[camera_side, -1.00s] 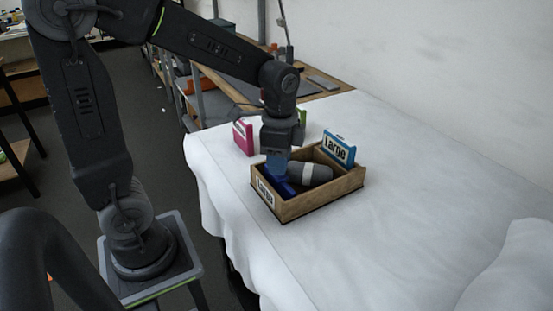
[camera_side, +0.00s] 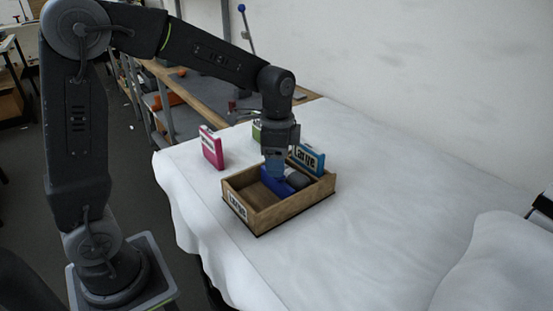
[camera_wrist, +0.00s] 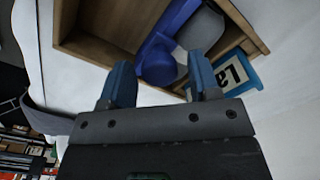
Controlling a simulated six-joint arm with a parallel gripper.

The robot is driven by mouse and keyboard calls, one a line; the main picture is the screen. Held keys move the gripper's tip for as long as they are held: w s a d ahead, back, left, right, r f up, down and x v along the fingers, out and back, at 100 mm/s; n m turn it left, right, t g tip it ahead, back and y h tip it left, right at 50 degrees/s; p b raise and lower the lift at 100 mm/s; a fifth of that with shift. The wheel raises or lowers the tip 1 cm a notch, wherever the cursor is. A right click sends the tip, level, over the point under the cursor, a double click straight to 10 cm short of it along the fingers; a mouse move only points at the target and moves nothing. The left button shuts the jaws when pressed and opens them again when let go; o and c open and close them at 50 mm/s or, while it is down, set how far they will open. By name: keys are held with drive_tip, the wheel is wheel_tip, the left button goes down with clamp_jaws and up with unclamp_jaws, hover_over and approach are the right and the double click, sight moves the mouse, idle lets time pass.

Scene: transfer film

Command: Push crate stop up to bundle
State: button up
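The wooden crate (camera_side: 262,218), with a "Large" label on its end, stands on the white-covered table. The blue stop (camera_side: 272,183) is inside it, with bare crate floor on its left. The grey bundle (camera_side: 299,180) lies in the right part, close beside the stop; my gripper hides part of it. The wrist view shows the stop (camera_wrist: 180,18) alongside the bundle (camera_wrist: 205,28); I cannot tell whether they touch all along. My gripper (camera_wrist: 160,72) points down at the stop, its blue fingers apart on either side of the stop's round knob (camera_wrist: 157,62), with a gap visible at the right.
A blue "Large" card box (camera_side: 308,159) stands just behind the crate. A pink box (camera_side: 211,148) and a green box (camera_side: 257,131) stand further back. The table in front and to the right is clear. A wall bounds the back right.

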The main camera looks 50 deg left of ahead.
wheel_tip(320, 180, up, 14)
drive_tip(key=shift+f, duration=0.1)
idle(0.6)
drive_tip(key=shift+s, duration=0.1)
drive_tip(key=shift+s+d+f+n+t, duration=0.45)
drive_tip(key=shift+s+f+n+t, duration=0.85)
drive_tip(key=shift+s, duration=1.6)
drive_tip(key=shift+s+d+f+n+t, duration=0.75)
drive_tip(key=shift+s+n, duration=0.95)
drive_tip(key=shift+s, duration=1.25)
drive_tip(key=shift+s+d+f+n+t, duration=0.2)
drive_tip(key=shift+s+f+n+t, duration=0.9)
drive_tip(key=shift+s, duration=1.8)
drive_tip(key=shift+f+n+g, duration=0.25)
drive_tip(key=shift+n+g, duration=0.1)
drive_tip(key=shift+n, duration=0.05)
